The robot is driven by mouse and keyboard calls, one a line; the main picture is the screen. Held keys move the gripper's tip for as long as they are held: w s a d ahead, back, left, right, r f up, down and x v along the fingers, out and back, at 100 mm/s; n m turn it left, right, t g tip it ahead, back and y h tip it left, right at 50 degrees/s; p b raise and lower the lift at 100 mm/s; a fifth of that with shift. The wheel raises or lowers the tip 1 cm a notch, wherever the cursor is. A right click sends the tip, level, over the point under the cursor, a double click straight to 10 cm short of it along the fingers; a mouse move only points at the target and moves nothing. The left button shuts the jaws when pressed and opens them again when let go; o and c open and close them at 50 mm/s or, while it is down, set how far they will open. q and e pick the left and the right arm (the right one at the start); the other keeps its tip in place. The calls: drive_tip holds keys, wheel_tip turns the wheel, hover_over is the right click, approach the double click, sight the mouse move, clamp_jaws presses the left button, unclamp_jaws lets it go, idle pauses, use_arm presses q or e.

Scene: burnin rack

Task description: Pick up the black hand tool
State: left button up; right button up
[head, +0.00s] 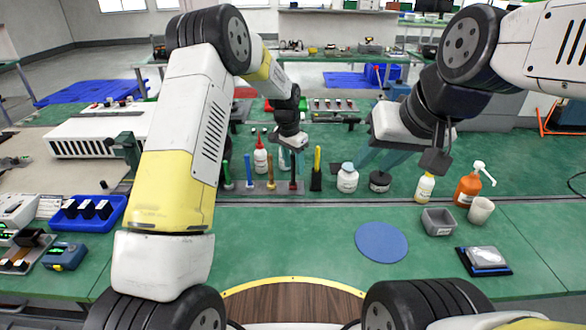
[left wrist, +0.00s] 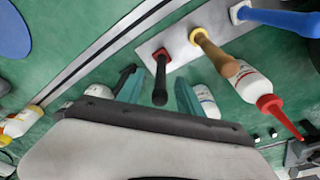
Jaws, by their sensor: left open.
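The black hand tool (left wrist: 160,82) has a dark handle with a red collar and stands in a grey rack (left wrist: 145,50). In the head view the tool (head: 293,173) stands at the rack's right end, partly under my left gripper (head: 292,155). In the left wrist view my left gripper (left wrist: 159,95) is open, with its teal fingers apart on either side of the black handle's end. Whether either finger touches it cannot be told. My right gripper (head: 376,160) hangs above the white jar and black tin, its teal fingers apart, holding nothing visible.
Brown (left wrist: 215,52) and blue (left wrist: 278,18) handles stand in the same rack. A red-capped bottle (head: 260,156) is behind it. A white jar (head: 347,180) and a black tin (head: 380,182) stand to the right. The green bench around the blue disc (head: 381,242) is mostly clear.

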use_arm(q)
drive_tip(key=shift+f, duration=0.6)
clamp_jaws()
drive_tip(key=shift+r, duration=0.15)
